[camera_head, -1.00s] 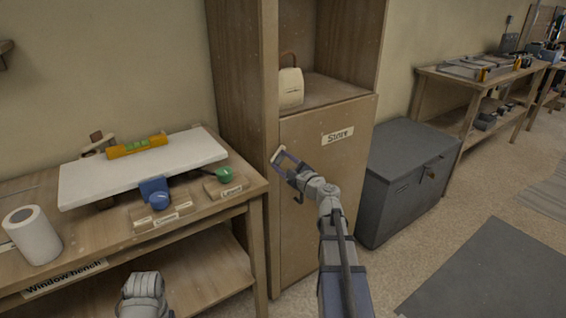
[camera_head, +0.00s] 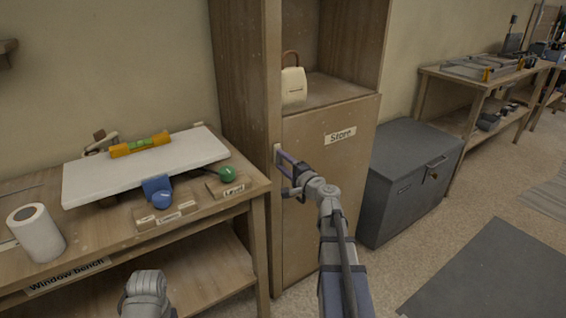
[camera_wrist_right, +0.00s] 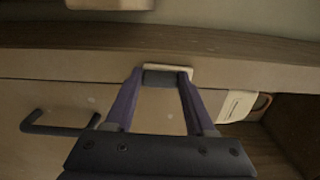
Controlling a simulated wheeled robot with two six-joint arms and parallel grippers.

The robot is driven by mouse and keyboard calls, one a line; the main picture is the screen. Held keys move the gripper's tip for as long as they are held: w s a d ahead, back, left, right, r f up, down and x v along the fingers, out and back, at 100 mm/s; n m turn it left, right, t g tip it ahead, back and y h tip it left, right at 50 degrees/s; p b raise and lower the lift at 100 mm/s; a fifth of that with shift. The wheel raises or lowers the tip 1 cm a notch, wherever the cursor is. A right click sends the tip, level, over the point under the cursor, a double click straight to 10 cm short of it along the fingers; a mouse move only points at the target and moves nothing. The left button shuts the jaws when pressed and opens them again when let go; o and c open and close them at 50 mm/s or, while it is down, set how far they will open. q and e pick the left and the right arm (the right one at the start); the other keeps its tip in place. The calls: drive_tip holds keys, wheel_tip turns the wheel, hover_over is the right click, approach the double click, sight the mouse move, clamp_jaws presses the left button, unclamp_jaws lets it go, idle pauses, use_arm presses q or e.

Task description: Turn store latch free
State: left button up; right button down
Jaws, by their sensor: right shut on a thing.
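The store cupboard door (camera_head: 328,190) carries a "Store" label (camera_head: 340,135) and looks closed. A small pale latch (camera_head: 278,153) sits at the door's upper left edge and looks about upright. My right gripper (camera_head: 281,157) is at this latch. In the right wrist view, the fingertips of my right gripper (camera_wrist_right: 163,76) are shut on the latch's dark grey part, with its pale plate (camera_wrist_right: 180,70) just beyond. The fingers partly hide the latch in the head view. A dark door handle (camera_wrist_right: 60,128) shows at the left of the wrist view. My left gripper is not in view.
A cream case (camera_head: 293,87) stands on the open shelf above the door; it also shows in the wrist view (camera_wrist_right: 237,105). The window bench (camera_head: 240,195) stands close on the left. A grey chest (camera_head: 400,195) stands close on the right.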

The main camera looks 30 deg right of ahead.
drive_tip(key=shift+n, duration=0.3)
drive_tip(key=shift+c, duration=1.2)
unclamp_jaws()
drive_tip(key=s, duration=0.7)
drive_tip(key=shift+s+d, duration=0.25)
drive_tip(key=shift+s, duration=0.15)
